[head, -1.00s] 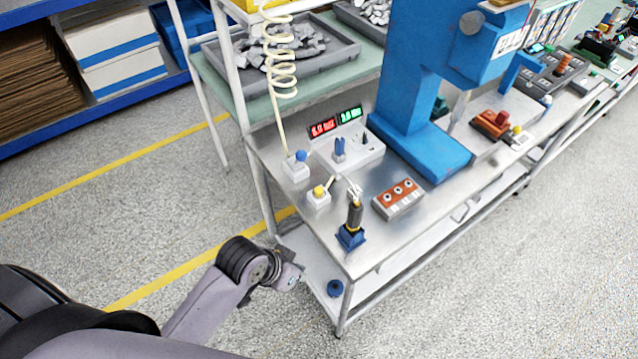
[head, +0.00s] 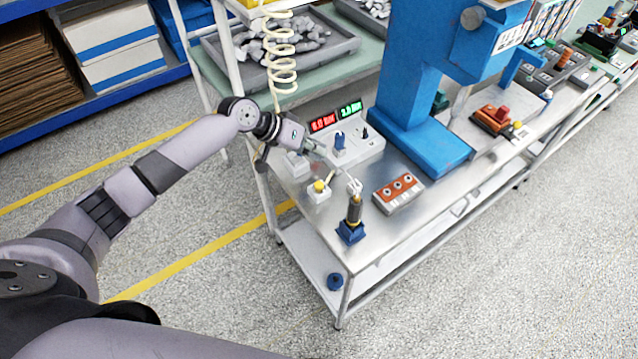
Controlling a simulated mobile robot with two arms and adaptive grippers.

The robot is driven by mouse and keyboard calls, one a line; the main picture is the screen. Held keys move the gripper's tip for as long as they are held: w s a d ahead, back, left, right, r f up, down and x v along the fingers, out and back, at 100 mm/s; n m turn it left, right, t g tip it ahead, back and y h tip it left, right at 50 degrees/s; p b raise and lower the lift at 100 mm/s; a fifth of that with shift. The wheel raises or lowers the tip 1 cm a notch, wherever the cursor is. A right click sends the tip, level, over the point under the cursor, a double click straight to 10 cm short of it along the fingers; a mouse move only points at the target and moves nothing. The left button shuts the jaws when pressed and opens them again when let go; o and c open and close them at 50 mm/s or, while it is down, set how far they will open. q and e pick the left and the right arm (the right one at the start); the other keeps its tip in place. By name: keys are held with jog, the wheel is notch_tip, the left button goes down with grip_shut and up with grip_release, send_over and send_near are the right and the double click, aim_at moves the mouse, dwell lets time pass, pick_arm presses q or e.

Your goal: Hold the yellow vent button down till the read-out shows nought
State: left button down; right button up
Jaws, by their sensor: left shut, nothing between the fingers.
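The yellow vent button (head: 319,186) sits on a small white box (head: 318,195) near the left edge of the metal bench. My left gripper (head: 318,149) is shut and empty. A red read-out (head: 323,123) and a green read-out (head: 350,108) are lit at the back of the bench. The red digits are too small to read surely; the green ones look like 3.0. My right gripper is not in view.
A grey panel with a blue knob (head: 340,141) stands behind the yellow button. A dark tool in a blue stand (head: 351,231) and an orange-topped block (head: 398,190) stand nearby. A blue press (head: 420,142) rises behind. A coiled hose (head: 281,60) hangs at the left.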

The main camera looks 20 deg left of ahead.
pick_arm(q)
jog(key=shift+w+r, duration=0.1)
jog(key=shift+r, duration=0.05)
jog(key=b, duration=0.7)
send_over(317, 182)
notch_tip(317, 182, down, 8)
jog(key=shift+f, duration=0.45)
dwell(1.0)
jog(key=shift+f+b, duration=0.35)
jog(key=shift+f, duration=0.05)
